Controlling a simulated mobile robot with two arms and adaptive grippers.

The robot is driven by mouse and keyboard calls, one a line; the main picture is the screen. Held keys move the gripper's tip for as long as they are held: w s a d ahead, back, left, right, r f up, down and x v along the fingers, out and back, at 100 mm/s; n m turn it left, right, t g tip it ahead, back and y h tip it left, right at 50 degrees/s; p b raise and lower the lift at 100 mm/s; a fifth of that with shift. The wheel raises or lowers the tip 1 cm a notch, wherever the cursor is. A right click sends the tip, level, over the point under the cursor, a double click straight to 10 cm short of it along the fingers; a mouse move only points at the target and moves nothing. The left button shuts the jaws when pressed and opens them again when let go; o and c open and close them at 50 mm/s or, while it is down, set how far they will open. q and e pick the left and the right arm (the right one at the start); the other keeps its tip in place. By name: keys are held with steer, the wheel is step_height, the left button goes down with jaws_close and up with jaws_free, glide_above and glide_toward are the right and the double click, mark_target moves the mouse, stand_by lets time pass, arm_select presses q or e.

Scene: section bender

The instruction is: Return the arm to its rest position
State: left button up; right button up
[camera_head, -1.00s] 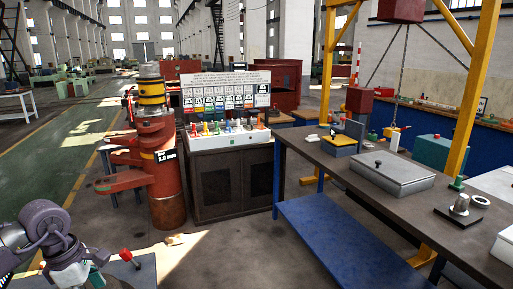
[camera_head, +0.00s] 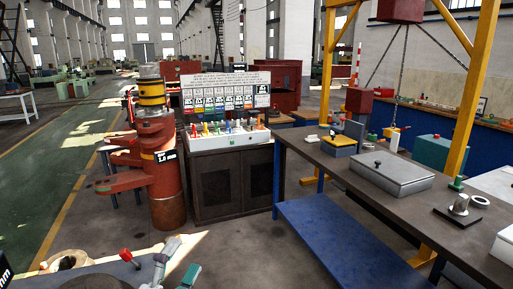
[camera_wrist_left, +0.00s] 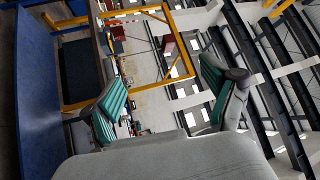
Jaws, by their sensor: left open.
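My left gripper (camera_head: 180,262) shows at the bottom edge of the head view, left of centre, as grey fingers with teal pads. It is partly cut off by the frame. In the left wrist view the gripper (camera_wrist_left: 165,92) is open, its two teal-padded fingers wide apart with nothing between them. The wrist view is tilted on its side and looks out across the hall. My right gripper is in neither view.
A red-knobbed lever (camera_head: 126,255) stands close to the left gripper. Beyond are a red machine column (camera_head: 165,185), a control panel (camera_head: 228,137) on a dark cabinet (camera_head: 230,185), and a workbench (camera_head: 400,215) at right. The floor between them is clear.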

arm_select(q)
steer(key=s+a+f+n+g+y, duration=0.3)
steer(key=a+f+n+y, duration=0.1)
steer(key=f+n, duration=0.35)
steer(key=s+a+f+n+g+y, duration=0.4)
steer(key=f+n+y, duration=0.15)
steer(key=f, duration=0.35)
steer(key=s+d+f+n+g+h, duration=0.1)
steer(key=s+f+n+g, duration=0.2)
steer(key=s+f+g, duration=0.5)
steer(key=s+d+f+n+g+h, duration=0.1)
steer(key=s+f+n+g, duration=0.15)
steer(key=s, duration=0.85)
step_height(320, 180, down, 27)
steer(key=s, duration=0.1)
steer(key=s+a+f+g, duration=0.1)
steer(key=s+a+f, duration=0.2)
steer(key=s+f, duration=1.3)
steer(key=shift+s+m, duration=0.25)
steer(key=shift+m, duration=0.1)
steer(key=shift+g, duration=0.25)
